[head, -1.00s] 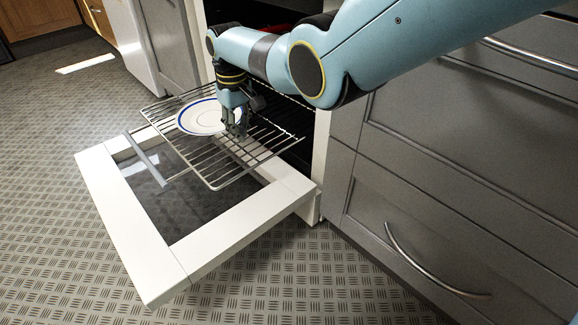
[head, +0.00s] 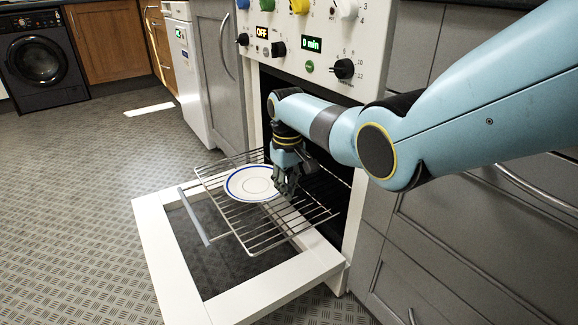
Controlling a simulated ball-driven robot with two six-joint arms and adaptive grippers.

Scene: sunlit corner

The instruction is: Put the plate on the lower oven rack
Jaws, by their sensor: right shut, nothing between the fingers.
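The white plate with a blue rim line (head: 250,184) lies flat on the pulled-out wire oven rack (head: 262,240). The rack sticks out of the oven (head: 258,100) over its open, lowered door (head: 165,260). My right gripper (head: 287,192) points down at the plate's right edge, over the rack. It is shut with nothing in it. I cannot tell whether it touches the plate. My arm hides part of the oven's inside. My left gripper is out of view.
Oven knobs and displays (head: 311,44) are above the opening. Grey drawers (head: 440,250) with bar handles stand right of the oven. A washing machine (head: 38,60) is at the far left. The floor (head: 80,220) left of the door is clear.

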